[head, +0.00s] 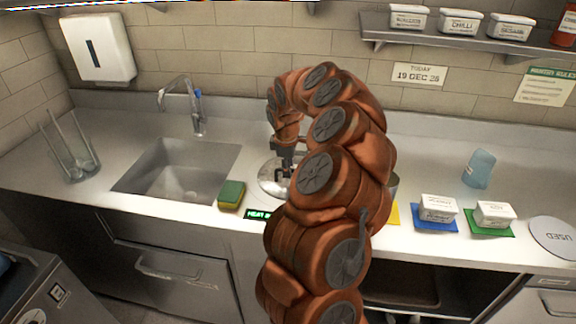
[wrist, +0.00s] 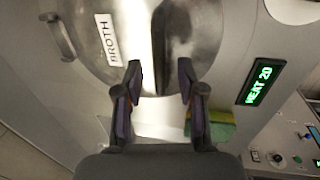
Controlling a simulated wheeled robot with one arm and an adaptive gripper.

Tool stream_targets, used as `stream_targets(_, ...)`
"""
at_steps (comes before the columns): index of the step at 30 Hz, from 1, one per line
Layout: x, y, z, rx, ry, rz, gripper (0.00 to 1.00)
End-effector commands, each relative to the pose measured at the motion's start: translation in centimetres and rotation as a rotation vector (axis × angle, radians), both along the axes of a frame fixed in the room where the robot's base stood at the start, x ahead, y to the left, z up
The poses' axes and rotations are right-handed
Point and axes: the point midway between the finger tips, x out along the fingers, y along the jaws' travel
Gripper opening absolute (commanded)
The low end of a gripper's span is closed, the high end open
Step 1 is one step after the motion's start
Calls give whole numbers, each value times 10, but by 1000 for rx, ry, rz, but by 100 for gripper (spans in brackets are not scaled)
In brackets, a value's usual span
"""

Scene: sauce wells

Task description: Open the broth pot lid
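The round metal broth pot lid (head: 270,180) shows in the head view on the counter, partly hidden by my arm. In the wrist view the shiny lid (wrist: 195,35) fills the top, beside a white label (wrist: 108,40) reading BROTH. A grey side handle (wrist: 57,36) shows at the upper left. My gripper (wrist: 160,78) has its two fingers apart at the lid's near edge, with nothing seen held between them. In the head view my gripper (head: 284,160) is over the lid. Whether the fingers touch the lid cannot be told. No lid knob is clearly visible.
A green and yellow sponge (head: 231,195) lies left of the lid, beside the sink (head: 180,170). A lit display (wrist: 262,82) sits at the counter front.

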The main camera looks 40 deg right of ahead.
Motion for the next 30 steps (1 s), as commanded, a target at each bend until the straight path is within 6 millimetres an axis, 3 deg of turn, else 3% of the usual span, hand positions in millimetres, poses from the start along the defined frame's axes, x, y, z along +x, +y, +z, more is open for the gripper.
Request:
stream_targets(3, 0, 0, 0, 0, 0, 0, 37)
stream_targets(14, 0, 0, 0, 1, 0, -1, 0)
stream_targets(30, -1, 0, 0, 1, 0, -1, 0)
